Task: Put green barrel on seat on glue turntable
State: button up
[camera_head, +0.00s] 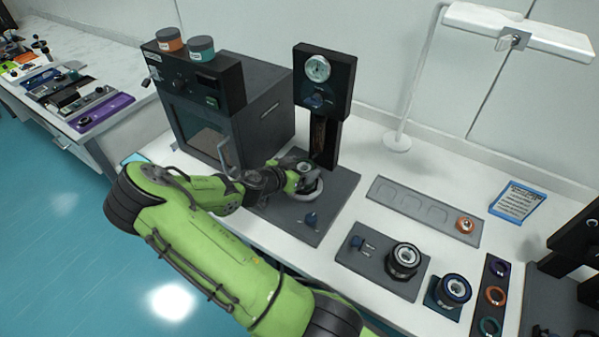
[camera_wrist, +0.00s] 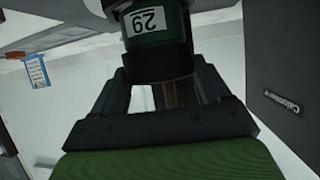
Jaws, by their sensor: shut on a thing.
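My gripper (camera_head: 306,180) is shut on the green barrel (camera_wrist: 158,50), a dark green cylinder with a white label reading 29 in the wrist view. In that view the fingers (camera_wrist: 160,80) stand on either side of it. In the head view the barrel is mostly hidden by my gripper, over a white round part (camera_head: 313,192) on a dark base plate (camera_head: 335,195) below a gauge column. I cannot tell whether the barrel touches the round part. Which fixture is the glue turntable is not labelled legibly; a plate with a black round fixture (camera_head: 403,260) stands to the right.
A dark oven-like box (camera_head: 225,110) stands close on the left, with two jars on top. The gauge column (camera_head: 325,80) rises just behind my gripper. A grey slotted tray (camera_head: 410,205), a lamp (camera_head: 398,142) and coloured rings (camera_head: 494,296) lie to the right.

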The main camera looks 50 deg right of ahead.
jog(key=shift+f, duration=0.4)
jog(key=shift+f, duration=0.2)
jog(key=o, duration=1.4)
jog(key=shift+o, duration=0.2)
jog(key=shift+r, duration=0.1)
